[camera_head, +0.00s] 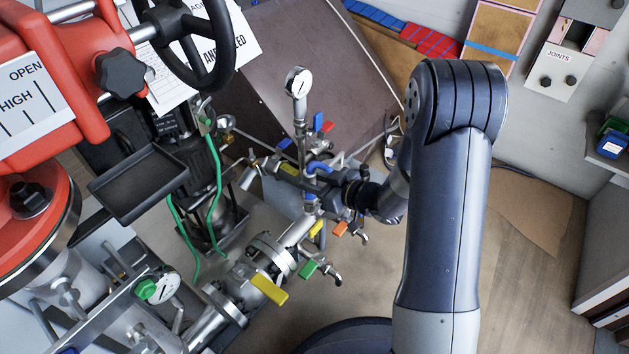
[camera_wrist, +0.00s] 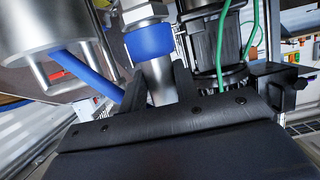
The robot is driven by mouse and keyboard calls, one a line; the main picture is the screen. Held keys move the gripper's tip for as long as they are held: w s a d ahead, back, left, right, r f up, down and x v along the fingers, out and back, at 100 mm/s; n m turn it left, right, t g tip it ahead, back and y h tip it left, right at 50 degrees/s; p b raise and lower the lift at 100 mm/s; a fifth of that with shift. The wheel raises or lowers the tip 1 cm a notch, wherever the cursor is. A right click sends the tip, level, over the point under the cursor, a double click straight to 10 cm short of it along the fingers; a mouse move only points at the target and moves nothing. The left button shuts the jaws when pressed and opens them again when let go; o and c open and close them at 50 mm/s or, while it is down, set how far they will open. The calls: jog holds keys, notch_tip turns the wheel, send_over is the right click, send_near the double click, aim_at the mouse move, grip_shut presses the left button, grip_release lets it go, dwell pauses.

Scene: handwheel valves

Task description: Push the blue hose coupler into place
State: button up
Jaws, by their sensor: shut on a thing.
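The blue hose coupler (camera_wrist: 150,41) shows in the wrist view as a blue band on a silver fitting, with a metal hex part above it and a smooth metal stem below. My gripper (camera_wrist: 158,84) is shut on it, with one dark finger on each side of the stem just below the blue band. In the head view my gripper (camera_head: 350,180) reaches left into the pipe cluster, partly hidden among the fittings. Several small blue parts show there, and I cannot tell which is the coupler.
A blue lever (camera_wrist: 88,76) and a large metal cylinder (camera_wrist: 50,40) are close left of my gripper. Green hoses (camera_head: 215,190), a pressure gauge (camera_head: 298,82) and a yellow lever (camera_head: 269,288) crowd the pipes. The floor (camera_head: 520,265) at right is clear.

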jog(key=shift+f, duration=0.25)
jog(key=o, duration=1.1)
jog(key=shift+c, duration=0.2)
jog(key=shift+d+r, duration=0.1)
jog(key=p+v, duration=0.3)
jog(key=v, duration=0.7)
jog(key=shift+s+d+r, duration=0.15)
jog(key=shift+s+d, duration=0.05)
jog(key=b+x, duration=0.3)
jog(key=x, duration=0.8)
jog(key=shift+s+d+r, duration=0.1)
jog(key=shift+r, duration=0.25)
